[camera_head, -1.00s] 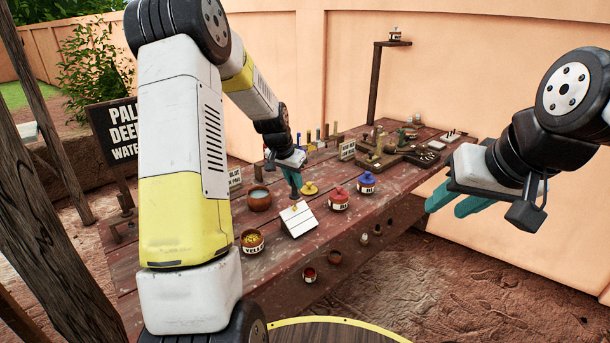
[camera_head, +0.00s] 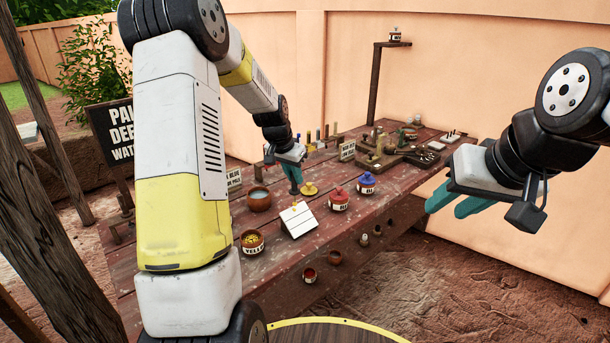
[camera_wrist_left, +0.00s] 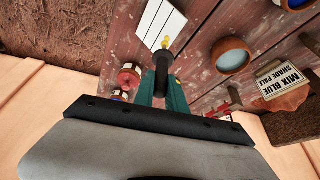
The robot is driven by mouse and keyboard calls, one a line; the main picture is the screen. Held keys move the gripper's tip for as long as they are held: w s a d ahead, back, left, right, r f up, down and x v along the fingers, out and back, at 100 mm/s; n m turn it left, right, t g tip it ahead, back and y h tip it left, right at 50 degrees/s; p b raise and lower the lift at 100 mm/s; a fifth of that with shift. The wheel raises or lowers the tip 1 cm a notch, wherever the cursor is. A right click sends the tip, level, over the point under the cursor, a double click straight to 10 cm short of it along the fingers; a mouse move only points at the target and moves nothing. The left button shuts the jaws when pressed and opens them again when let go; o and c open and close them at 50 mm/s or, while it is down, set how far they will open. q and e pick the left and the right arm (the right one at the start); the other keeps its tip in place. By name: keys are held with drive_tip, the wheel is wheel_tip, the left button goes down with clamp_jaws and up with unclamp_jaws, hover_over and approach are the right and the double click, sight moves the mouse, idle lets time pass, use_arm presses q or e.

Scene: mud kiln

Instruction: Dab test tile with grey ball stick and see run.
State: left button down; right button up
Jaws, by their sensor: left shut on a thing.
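The white test tile (camera_head: 298,219) is propped at a tilt on the bench; it also shows at the top of the left wrist view (camera_wrist_left: 158,23). My left gripper (camera_head: 295,190) is just behind the tile, above the bench. In the left wrist view its teal fingers (camera_wrist_left: 163,88) are shut on a dark grey stick-like piece (camera_wrist_left: 163,64) pointing towards the tile. A small yellow bit shows at its far end; I cannot tell whether it belongs to the stick or lies behind. Contact with the tile cannot be made out. My right gripper (camera_head: 455,203) is open and empty.
A brown bowl (camera_head: 259,199) and a yellow pot (camera_head: 252,242) are left of the tile. A small sign (camera_wrist_left: 281,80) stands behind.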

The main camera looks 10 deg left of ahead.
use_arm(q)
drive_tip(key=shift+r, duration=3.05)
idle(2.0)
